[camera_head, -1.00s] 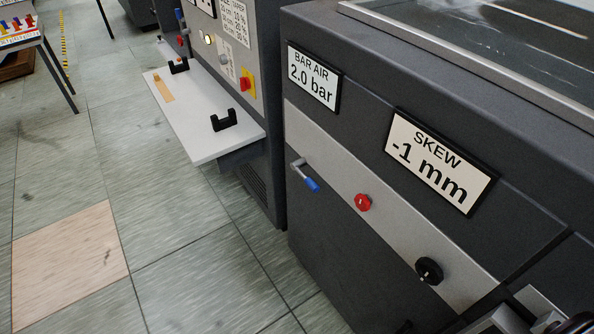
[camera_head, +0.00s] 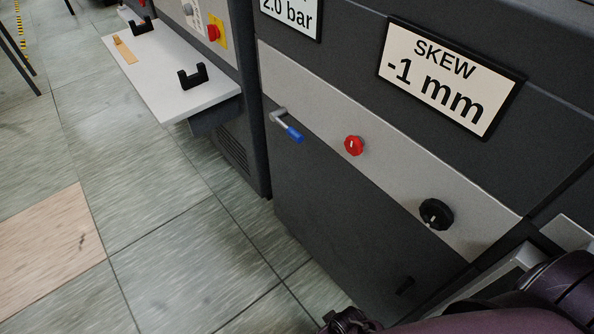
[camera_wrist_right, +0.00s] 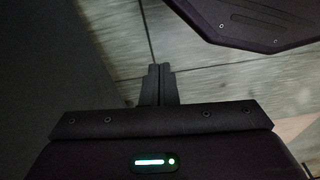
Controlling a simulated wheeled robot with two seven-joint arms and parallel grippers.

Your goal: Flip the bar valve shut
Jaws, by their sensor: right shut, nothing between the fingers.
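The bar valve is a small silver lever with a blue grip (camera_head: 295,134) on the grey strip of the dark machine, in the head view. It sits below the 2.0 bar sign (camera_head: 290,15), and its handle slants down to the right. Nothing touches it. My right gripper (camera_wrist_right: 160,72) is shut and empty in the right wrist view, pointing over the floor. In the head view my right arm comes in at the bottom right, below and well apart from the valve. My left gripper is in neither view.
A red knob (camera_head: 354,145) and a black knob (camera_head: 436,213) sit right of the valve on the same strip, under the SKEW sign (camera_head: 447,80). A white shelf (camera_head: 165,75) with black brackets juts out at the left. Tiled floor lies open in front.

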